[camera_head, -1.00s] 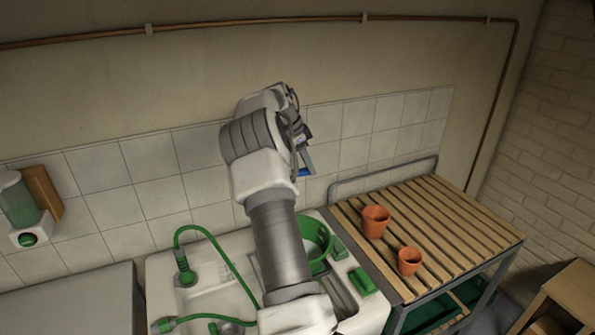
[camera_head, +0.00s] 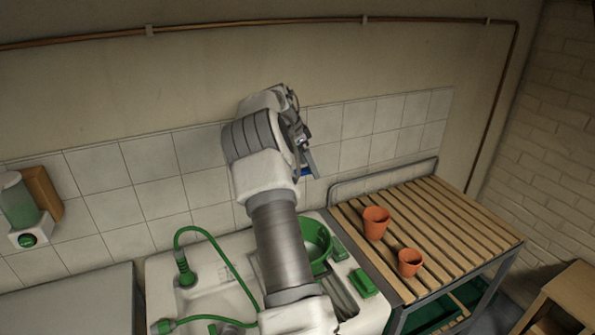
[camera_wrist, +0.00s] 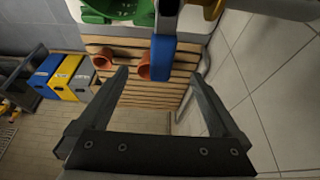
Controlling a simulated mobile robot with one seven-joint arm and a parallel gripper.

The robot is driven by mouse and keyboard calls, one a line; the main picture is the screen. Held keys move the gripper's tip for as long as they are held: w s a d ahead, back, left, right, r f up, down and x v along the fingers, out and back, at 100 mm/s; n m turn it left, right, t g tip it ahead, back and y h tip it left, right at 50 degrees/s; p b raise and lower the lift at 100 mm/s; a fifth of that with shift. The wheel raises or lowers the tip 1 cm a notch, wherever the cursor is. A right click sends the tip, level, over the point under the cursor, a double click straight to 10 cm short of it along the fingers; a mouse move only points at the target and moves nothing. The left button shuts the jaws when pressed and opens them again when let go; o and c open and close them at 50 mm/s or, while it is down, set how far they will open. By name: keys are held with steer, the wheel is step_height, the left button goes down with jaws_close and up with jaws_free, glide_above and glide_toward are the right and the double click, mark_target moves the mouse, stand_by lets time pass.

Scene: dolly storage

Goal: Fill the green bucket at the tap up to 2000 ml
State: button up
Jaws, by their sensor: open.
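The green bucket (camera_head: 318,243) stands in the right part of the white sink, partly hidden behind my arm; its water level cannot be read. My gripper (camera_wrist: 160,74) is raised against the tiled wall, open and empty. A blue bar (camera_wrist: 163,58), perhaps the tap's lever, lies across the gap between my fingertips in the wrist view, joined to a pale grey part above. Its blue end also shows beside my gripper in the head view (camera_head: 307,171). I cannot tell whether a finger touches it. The tap's spout is hidden by my arm in the head view.
A green hose (camera_head: 222,254) loops over the sink (camera_head: 160,277) on the left. To the right, a slatted wooden bench (camera_head: 455,222) holds two terracotta pots (camera_head: 376,222). A soap dispenser (camera_head: 22,210) hangs on the left wall. A green block (camera_head: 363,282) lies on the sink's right edge.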

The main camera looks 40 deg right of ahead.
stand_by(0.4)
steer(key=shift+p+v, duration=0.7)
steer(key=shift+v, duration=2.3)
